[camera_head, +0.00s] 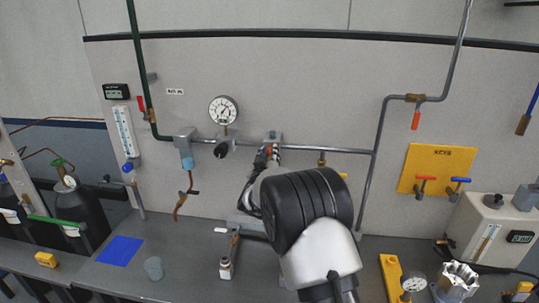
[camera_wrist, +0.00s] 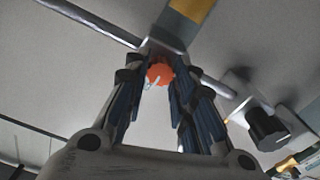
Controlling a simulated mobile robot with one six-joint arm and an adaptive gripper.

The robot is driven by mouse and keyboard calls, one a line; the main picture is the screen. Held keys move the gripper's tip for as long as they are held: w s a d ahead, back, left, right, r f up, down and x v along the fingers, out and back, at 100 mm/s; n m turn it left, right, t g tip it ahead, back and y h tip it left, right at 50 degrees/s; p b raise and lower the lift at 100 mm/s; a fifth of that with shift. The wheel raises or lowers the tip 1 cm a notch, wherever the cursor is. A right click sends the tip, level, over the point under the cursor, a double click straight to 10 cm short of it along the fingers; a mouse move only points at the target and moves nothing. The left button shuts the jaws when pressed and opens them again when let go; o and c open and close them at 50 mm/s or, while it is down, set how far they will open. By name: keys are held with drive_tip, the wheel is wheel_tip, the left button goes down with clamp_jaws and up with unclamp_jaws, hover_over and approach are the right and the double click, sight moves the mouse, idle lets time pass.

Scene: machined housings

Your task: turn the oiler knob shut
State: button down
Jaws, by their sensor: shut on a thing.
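The oiler knob is a small orange-red knob (camera_wrist: 158,74) between my fingertips in the wrist view. It has a pale mark on its face. My gripper (camera_wrist: 160,80) is shut on it, with one finger at each side. In the head view the knob (camera_head: 269,151) is mostly hidden by my gripper (camera_head: 266,154). The oiler's grey body (camera_head: 273,137) sits on the horizontal pipe just above the fingers. The knob's exact angle cannot be read.
A black knob (camera_head: 221,150) sits on the same pipe to the left, under a round gauge (camera_head: 223,110). A grey block with a blue cup (camera_head: 187,163) is farther left. My arm covers part of the bench. A yellow board (camera_head: 437,168) with valve handles hangs at right.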

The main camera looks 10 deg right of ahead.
idle(0.3)
drive_tip(key=c, duration=1.3)
unclamp_jaws()
drive_tip(key=shift+c, duration=0.2)
drive_tip(key=v, duration=1.2)
drive_tip(key=shift+r, duration=0.1)
